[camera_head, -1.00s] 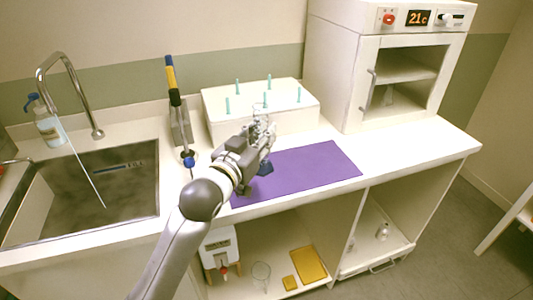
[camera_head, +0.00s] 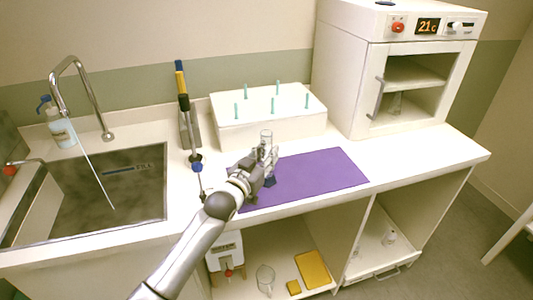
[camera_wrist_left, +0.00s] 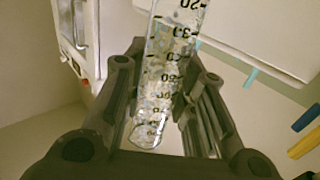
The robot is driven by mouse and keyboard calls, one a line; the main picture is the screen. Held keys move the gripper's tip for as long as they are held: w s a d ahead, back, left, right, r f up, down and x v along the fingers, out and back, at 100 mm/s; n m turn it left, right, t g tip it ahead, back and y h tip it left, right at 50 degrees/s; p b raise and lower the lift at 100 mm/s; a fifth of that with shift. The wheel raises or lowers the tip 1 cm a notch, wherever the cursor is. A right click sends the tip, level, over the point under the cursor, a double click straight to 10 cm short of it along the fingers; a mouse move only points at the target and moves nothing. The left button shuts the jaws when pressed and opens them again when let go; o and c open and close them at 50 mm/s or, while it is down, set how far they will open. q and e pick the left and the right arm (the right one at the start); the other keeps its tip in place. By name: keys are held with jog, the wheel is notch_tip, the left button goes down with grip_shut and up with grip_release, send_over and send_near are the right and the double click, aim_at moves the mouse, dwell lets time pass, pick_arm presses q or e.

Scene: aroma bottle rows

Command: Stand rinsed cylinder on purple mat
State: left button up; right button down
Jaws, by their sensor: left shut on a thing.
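A clear graduated cylinder (camera_head: 266,137) with a blue foot (camera_head: 270,181) is upright in the head view. My left gripper (camera_head: 265,160) is shut around its body, between the rim and the foot. The left wrist view shows the cylinder (camera_wrist_left: 172,60) with black markings and wet-looking speckles between the two dark fingers (camera_wrist_left: 160,105). The purple mat (camera_head: 325,173) lies flat on the counter. The foot is over the mat's left part; I cannot tell whether it touches. My gripper hides part of the mat's left end. My right gripper is not in view.
A white drying rack (camera_head: 235,130) with several teal pegs stands behind the mat. A white oven (camera_head: 345,80) is at the back right, a sink (camera_head: 90,195) at the left. Brushes in a holder (camera_head: 190,125) stand left of the rack. The mat's right part is bare.

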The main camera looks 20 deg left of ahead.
pick_arm(q)
jog(key=o, duration=1)
jog(key=shift+f, duration=0.1)
jog(key=shift+o, duration=0.2)
jog(key=shift+s, duration=0.25)
jog(key=s+a+b, duration=0.1)
jog(key=s+a, duration=0.1)
jog(key=s, duration=0.9)
jog(key=shift+s+a, duration=0.15)
jog(key=shift+s, duration=0.05)
